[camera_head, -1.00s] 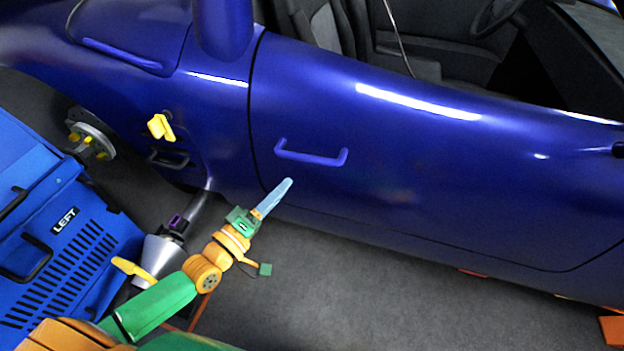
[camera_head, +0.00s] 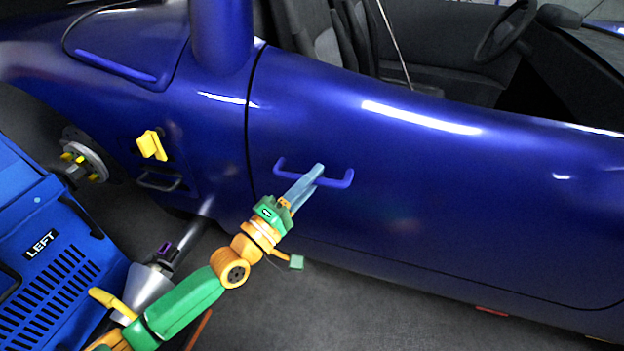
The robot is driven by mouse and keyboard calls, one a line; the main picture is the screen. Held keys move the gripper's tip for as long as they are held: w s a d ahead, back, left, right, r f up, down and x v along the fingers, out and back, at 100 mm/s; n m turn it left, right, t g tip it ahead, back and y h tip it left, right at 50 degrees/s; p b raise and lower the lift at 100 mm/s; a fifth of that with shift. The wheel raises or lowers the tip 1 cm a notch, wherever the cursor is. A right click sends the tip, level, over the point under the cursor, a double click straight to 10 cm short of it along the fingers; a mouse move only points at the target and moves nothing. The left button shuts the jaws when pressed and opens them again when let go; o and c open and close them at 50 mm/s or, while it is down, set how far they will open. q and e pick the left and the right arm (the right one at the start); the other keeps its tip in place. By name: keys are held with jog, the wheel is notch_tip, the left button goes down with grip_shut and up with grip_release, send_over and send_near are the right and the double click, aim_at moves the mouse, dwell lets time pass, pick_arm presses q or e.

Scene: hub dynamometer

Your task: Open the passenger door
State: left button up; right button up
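The passenger door (camera_head: 430,200) is a large glossy blue panel of the car, and it looks shut, with a dark seam along its left edge. Its handle (camera_head: 338,183) is a blue bar near that left seam. My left gripper (camera_head: 318,168) reaches up from the lower left, and its pale blue fingers overlap the middle of the handle bar. I cannot tell whether the fingers touch the handle, or whether they are apart or closed. My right gripper is not in view.
A blue machine marked LEFT (camera_head: 45,245) stands at the lower left, with a grey cone and shaft (camera_head: 150,283) beside it. A bare wheel hub (camera_head: 85,160) and a yellow part (camera_head: 152,145) are at the left.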

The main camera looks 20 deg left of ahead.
pick_arm(q)
grip_shut()
dwell(1.1)
